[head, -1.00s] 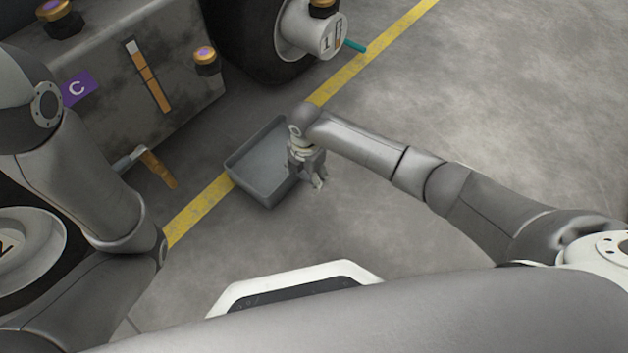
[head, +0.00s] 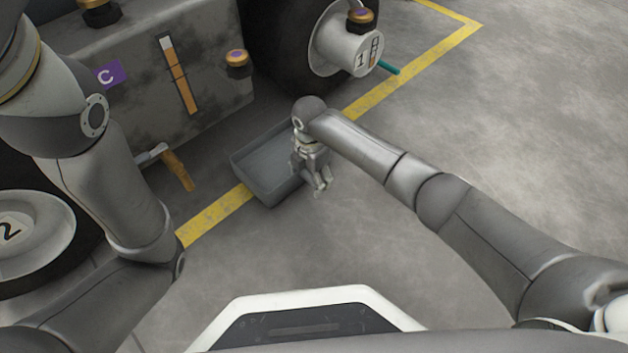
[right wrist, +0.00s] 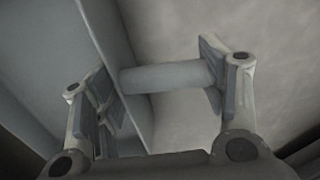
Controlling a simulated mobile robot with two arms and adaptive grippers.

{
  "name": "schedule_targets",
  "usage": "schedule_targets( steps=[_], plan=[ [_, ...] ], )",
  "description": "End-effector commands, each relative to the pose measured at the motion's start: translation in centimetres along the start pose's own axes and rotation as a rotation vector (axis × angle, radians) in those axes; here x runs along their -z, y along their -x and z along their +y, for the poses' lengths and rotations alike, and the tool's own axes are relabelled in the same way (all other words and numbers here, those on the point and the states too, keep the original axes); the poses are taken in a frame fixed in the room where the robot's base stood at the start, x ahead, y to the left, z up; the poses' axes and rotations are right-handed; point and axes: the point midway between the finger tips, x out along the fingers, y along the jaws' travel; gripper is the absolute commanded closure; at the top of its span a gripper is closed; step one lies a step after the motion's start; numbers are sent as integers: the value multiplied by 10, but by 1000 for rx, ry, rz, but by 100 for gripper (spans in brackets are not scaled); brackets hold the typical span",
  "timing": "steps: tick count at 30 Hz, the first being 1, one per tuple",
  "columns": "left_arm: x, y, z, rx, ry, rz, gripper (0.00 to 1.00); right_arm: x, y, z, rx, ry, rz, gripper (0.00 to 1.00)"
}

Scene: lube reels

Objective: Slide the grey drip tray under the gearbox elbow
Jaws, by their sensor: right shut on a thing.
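The grey drip tray (head: 284,190) lies on the floor across the yellow line, its far part on the machine's side. A grey gearbox housing (head: 130,65) with a purple C label stands up and left of it. A short pipe with an orange lever (head: 178,172), which may be the elbow, sticks out low from the housing, left of the tray and apart from it. My right gripper (head: 321,186) is at the tray's right side; in the right wrist view its fingers (right wrist: 160,95) are shut at the tray wall and a round grey bar, probably its handle. My left gripper is out of view.
A dark wheel with a white hub marked 1 (head: 345,50) and a teal stub stands beyond the tray. Another hub marked 2 (head: 30,235) is at the left, near my left arm. The floor (head: 480,150) at the right is clear.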

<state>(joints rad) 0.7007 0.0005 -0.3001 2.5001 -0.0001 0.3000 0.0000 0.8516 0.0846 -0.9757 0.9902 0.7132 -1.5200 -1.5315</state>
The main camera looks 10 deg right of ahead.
Motion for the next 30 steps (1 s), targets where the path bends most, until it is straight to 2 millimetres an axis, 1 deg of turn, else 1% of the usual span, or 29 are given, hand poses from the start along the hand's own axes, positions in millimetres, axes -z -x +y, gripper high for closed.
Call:
schedule_targets(
  steps=[8, 9, 14, 15, 25, 28, 30],
  plan=[
    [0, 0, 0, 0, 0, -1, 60, 0, 0, 1, -1, 1, 1, 75],
    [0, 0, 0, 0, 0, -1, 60, 0, 0, 1, -1, 1, 1, 32],
    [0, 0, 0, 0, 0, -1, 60, 0, 0, 1, -1, 1, 1, 11],
    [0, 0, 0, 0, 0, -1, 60, 0, 0, 1, -1, 1, 1, 9],
    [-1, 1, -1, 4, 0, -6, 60, 0, 1, 0, 0, 0, 0, 9],
    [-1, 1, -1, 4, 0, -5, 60, 0, 8, 1, -2, 1, 0, 9],
    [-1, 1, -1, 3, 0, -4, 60, 0, 17, 2, -3, 2, -1, 9]
  ],
)
